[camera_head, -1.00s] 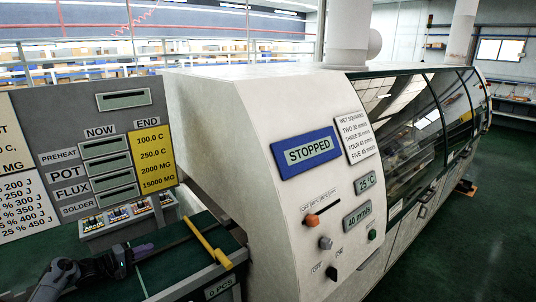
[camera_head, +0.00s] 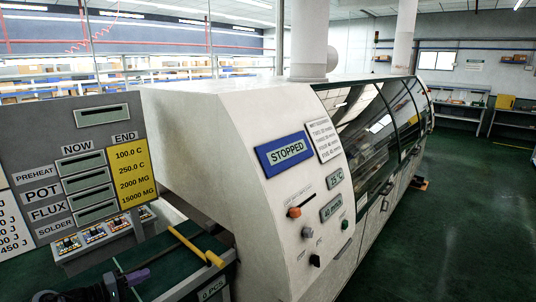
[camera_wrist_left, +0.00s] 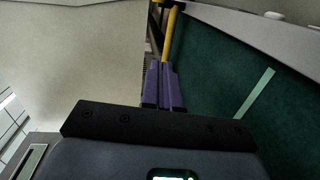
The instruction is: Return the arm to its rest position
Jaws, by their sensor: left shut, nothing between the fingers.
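My left gripper (camera_head: 139,276) is at the lower left of the head view, low over the dark green conveyor area beside the machine. Its purple fingers also show in the left wrist view (camera_wrist_left: 163,84), pressed together with nothing between them. A yellow bar (camera_head: 196,246) lies ahead of the fingertips in the head view; it also shows beyond them in the left wrist view (camera_wrist_left: 170,35). I cannot tell the exact gap between fingers and bar. My right gripper is out of view.
The large white machine (camera_head: 210,130) stands just right of my left arm, its sign (camera_head: 283,151) reading STOPPED. A grey panel (camera_head: 45,140) with displays and a yellow label stands at the left. Orange (camera_head: 294,212) and black knobs stick out from the machine's front. Green floor (camera_head: 470,200) is clear at right.

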